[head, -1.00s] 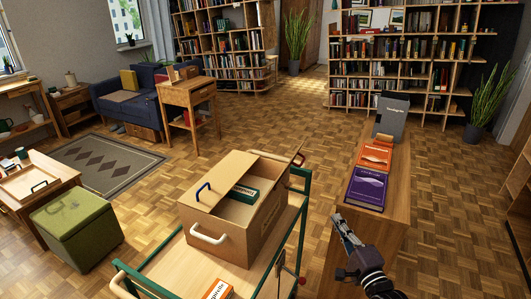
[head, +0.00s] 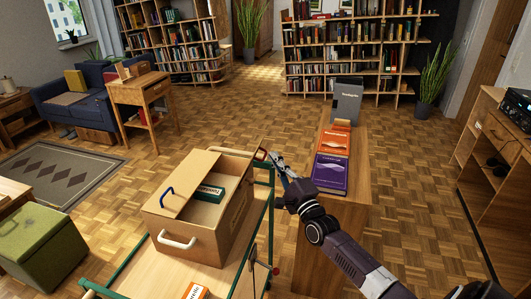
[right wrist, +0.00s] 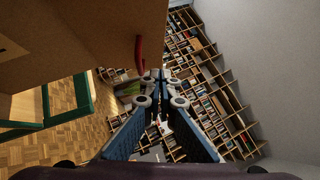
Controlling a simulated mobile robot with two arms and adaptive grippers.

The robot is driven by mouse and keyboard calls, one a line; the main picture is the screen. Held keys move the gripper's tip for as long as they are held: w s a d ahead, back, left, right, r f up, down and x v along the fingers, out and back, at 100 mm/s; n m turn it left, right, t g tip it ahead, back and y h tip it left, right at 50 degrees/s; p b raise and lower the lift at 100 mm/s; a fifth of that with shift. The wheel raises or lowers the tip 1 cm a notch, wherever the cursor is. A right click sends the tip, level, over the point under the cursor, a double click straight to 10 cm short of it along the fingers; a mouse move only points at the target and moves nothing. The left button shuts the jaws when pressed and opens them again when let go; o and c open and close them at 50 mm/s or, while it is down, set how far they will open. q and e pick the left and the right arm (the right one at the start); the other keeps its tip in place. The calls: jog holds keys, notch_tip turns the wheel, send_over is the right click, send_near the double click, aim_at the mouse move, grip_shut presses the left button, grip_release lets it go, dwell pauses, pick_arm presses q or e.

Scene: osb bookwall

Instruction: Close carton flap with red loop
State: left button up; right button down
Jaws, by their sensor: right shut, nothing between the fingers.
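The brown carton (head: 200,238) stands on the cart with its top partly open. A flap with a blue loop (head: 167,190) covers its left part, and a green book (head: 208,193) shows inside. The flap with the red loop (right wrist: 60,38) fills the upper left of the right wrist view; in the head view it stands open at the carton's far right side. The red loop (right wrist: 139,52) is on its edge. My right gripper (head: 276,160) is shut and empty, close beside this flap. Its fingertips (right wrist: 160,85) are just right of and below the loop; contact cannot be told. My left gripper is out of view.
The carton sits on a green-framed cart (head: 166,267) with an orange book (head: 196,291) at its front. A wooden bench (head: 346,212) with purple, orange and grey books is on the right, under my right arm. Open parquet floor lies behind.

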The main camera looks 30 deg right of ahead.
aim_at(265, 155)
jog(key=shift+w+a+r+p, duration=0.3)
jog(key=shift+w+a, duration=0.3)
jog(key=shift+w+a+r+p, duration=0.25)
jog(key=shift+w+a+r, duration=0.05)
jog(key=shift+w+a, duration=0.3)
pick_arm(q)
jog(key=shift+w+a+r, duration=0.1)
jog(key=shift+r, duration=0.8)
pick_arm(e)
jog(key=shift+s, duration=0.1)
